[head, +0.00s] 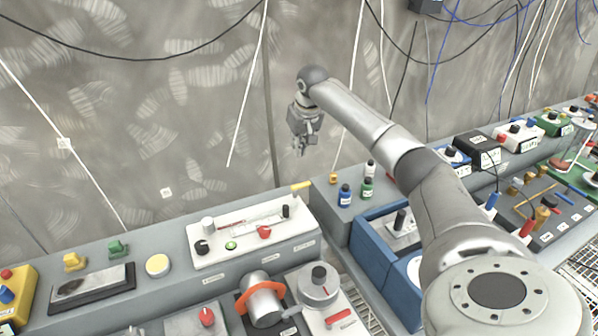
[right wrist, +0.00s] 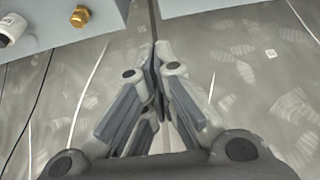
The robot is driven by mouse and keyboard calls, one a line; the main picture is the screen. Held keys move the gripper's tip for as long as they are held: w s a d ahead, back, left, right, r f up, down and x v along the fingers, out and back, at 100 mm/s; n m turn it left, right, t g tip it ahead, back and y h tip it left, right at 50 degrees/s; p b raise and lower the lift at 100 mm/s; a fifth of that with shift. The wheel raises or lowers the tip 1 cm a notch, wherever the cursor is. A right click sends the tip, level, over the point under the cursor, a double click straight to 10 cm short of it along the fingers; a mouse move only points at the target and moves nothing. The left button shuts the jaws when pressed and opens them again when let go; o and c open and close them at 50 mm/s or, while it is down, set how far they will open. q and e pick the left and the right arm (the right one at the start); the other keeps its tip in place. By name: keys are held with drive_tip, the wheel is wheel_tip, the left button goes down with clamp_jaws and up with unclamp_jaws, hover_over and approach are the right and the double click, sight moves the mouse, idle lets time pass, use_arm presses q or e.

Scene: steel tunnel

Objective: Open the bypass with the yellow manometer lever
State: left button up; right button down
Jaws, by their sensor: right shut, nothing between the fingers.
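A small yellow lever (head: 301,186) sticks out at the back right corner of a white panel (head: 215,257) on the grey bench; I take it for the manometer lever, though no label is readable. The panel also has a black knob (head: 201,247), a green button (head: 231,245) and a red knob (head: 264,232). My right gripper (head: 300,152) hangs in the air above and behind the lever, in front of the wall, apart from it. In the right wrist view its fingers (right wrist: 155,55) are closed together and empty. The lever is not visible there. My left gripper is not in view.
Small bottles (head: 345,195) and a brass knob (right wrist: 80,17) stand right of the panel. A blue crate (head: 378,262) and an orange-ringed cylinder (head: 262,300) are nearer. Cables hang along the wall. The air above the panel is clear.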

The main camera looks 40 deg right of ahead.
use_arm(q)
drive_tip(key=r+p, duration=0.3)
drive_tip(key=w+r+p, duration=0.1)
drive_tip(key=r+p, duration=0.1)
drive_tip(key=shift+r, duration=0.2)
use_arm(e)
wheel_tip(320, 180, down, 9)
drive_tip(key=shift+s+a, duration=0.2)
drive_tip(key=shift+s, duration=0.05)
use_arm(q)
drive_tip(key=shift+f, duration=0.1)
use_arm(e)
drive_tip(key=shift+f, duration=0.15)
